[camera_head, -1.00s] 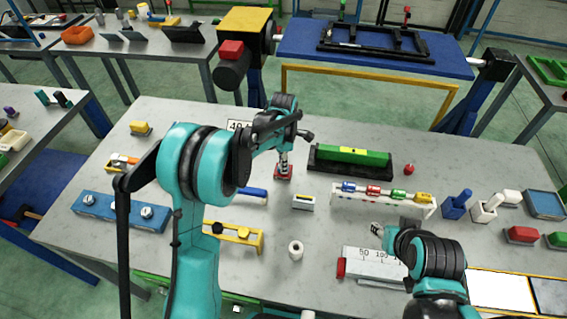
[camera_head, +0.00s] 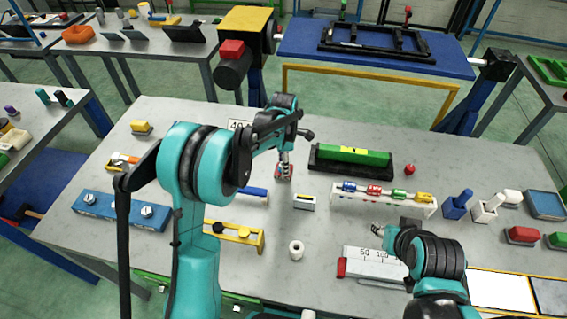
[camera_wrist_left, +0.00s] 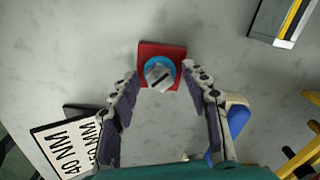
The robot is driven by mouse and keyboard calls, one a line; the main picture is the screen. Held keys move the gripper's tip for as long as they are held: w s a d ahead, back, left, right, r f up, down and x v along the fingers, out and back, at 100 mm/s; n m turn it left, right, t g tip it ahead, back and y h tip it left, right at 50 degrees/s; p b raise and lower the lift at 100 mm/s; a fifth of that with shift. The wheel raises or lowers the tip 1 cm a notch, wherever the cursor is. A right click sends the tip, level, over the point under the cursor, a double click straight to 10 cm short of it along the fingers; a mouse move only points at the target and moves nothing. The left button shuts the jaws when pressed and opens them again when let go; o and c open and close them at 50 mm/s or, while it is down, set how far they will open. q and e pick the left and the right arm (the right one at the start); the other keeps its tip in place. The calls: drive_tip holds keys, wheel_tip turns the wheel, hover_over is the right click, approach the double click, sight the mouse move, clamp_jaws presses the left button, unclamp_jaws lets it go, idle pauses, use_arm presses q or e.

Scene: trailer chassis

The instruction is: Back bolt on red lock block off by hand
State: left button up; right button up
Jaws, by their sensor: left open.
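The red lock block (camera_head: 284,175) stands on the grey table, partly hidden under my left gripper. In the left wrist view the red block (camera_wrist_left: 147,49) shows as a square with a blue ring and a grey slotted bolt (camera_wrist_left: 160,73) on top. My left gripper (camera_wrist_left: 160,78) is open, its two fingers on either side of the bolt with gaps visible; it points down over the block in the head view (camera_head: 284,163). My right gripper (camera_head: 378,230) is over the table at right; its finger state is too small to tell.
A green level (camera_head: 352,155) in a black tray lies just right of the block. A white rack (camera_head: 383,200) with coloured pieces and a small white roll (camera_head: 296,250) stand nearer. A 40 MM sign (camera_wrist_left: 68,147) is beside the block.

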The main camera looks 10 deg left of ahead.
use_arm(q)
wheel_tip(320, 180, up, 12)
idle(0.4)
idle(0.3)
drive_tip(key=s+a+r+m+t+b, duration=0.1)
drive_tip(key=s+a+r+m+t, duration=0.1)
drive_tip(key=s+m, duration=0.45)
drive_tip(key=s+a+r+m+t, duration=0.1)
drive_tip(key=s+r+m+t, duration=0.1)
drive_tip(key=s+m, duration=0.4)
drive_tip(key=s+a+f+m+t, duration=0.1)
drive_tip(key=s+f+m, duration=0.1)
drive_tip(key=s+m, duration=0.2)
drive_tip(key=s+a+f+m+t+b, duration=0.1)
drive_tip(key=s+f+m+t, duration=0.1)
drive_tip(key=s+m, duration=0.3)
drive_tip(key=s+f, duration=0.1)
drive_tip(key=s, duration=0.3)
drive_tip(key=shift+a+f, duration=0.15)
drive_tip(key=shift+f, duration=0.1)
